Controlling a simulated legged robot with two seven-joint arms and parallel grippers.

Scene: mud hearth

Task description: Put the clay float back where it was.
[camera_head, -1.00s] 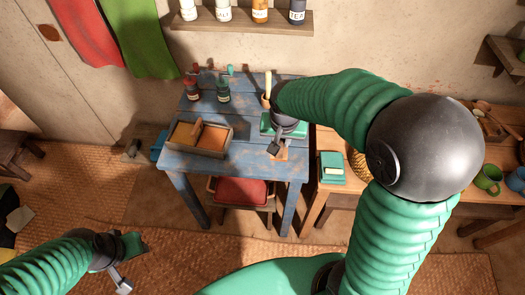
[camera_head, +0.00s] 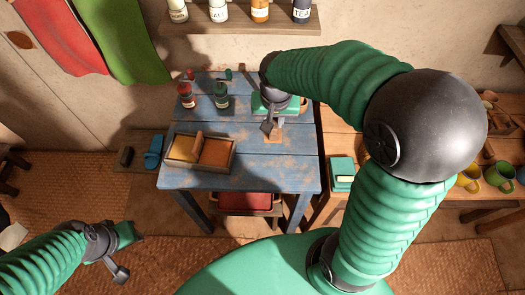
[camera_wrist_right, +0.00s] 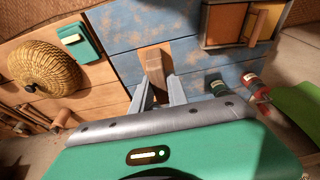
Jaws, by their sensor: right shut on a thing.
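The clay float, as I take it, is a small orange-brown wooden block (camera_head: 274,136) over the right part of the blue table (camera_head: 262,172). My right gripper (camera_head: 270,127) is shut on it. In the right wrist view the block (camera_wrist_right: 154,62) sits between the two grey fingers of this gripper (camera_wrist_right: 157,92), over blue boards. I cannot tell whether it touches the tabletop. My left gripper (camera_head: 122,256) is low at the left, away from the table; its finger gap is not clear.
A two-part tray (camera_head: 230,165) with yellow and orange fills stands on the table's left. Red (camera_head: 186,95) and green jars (camera_head: 221,95) stand behind it. A side table at the right holds a green box (camera_head: 342,172) and mugs (camera_head: 499,176). The table's front middle is clear.

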